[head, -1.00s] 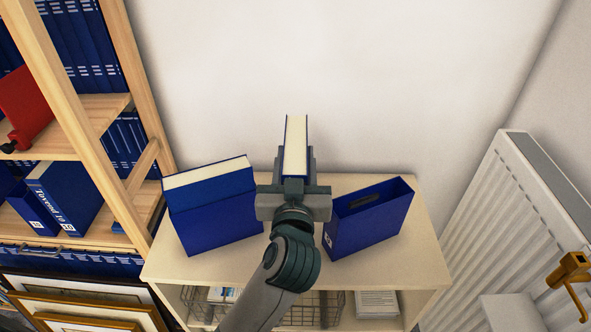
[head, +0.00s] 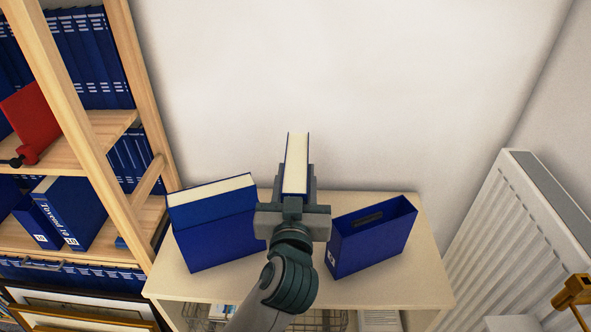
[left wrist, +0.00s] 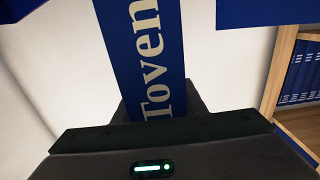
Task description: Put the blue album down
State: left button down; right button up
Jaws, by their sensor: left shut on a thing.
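The blue album (head: 296,160) stands upright in my left gripper (head: 297,190), its pale page edge showing in the head view. My left gripper is shut on it, over the cabinet top and between two other blue items. In the left wrist view the album's blue spine (left wrist: 143,60) with pale lettering "Toven" fills the middle. Whether the album's lower edge touches the cabinet top is hidden by the gripper and arm. My right gripper is not in view.
The pale cabinet top (head: 300,283) holds a blue slipcase with an album in it (head: 217,228) at left and an empty-looking blue slipcase (head: 370,240) at right. A wooden shelf (head: 105,125) stands left, a white radiator (head: 530,220) right. Bare cabinet top shows in front.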

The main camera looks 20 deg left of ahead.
pick_arm(q)
jog(key=shift+s+a, duration=0.25)
jog(key=shift+s, duration=0.15)
jog(key=s+a+f+m+h+p, duration=0.1)
jog(key=s+f+h+p, duration=0.1)
jog(key=s, duration=0.3)
jog(key=s+a+f+m+h+p, duration=0.1)
jog(key=s+a+m+h+p, duration=0.1)
jog(key=s, duration=0.3)
jog(key=shift+s+f+t+h+p, duration=0.15)
jog(key=shift+f+t+h+p, duration=0.3)
jog(key=shift+p, duration=0.35)
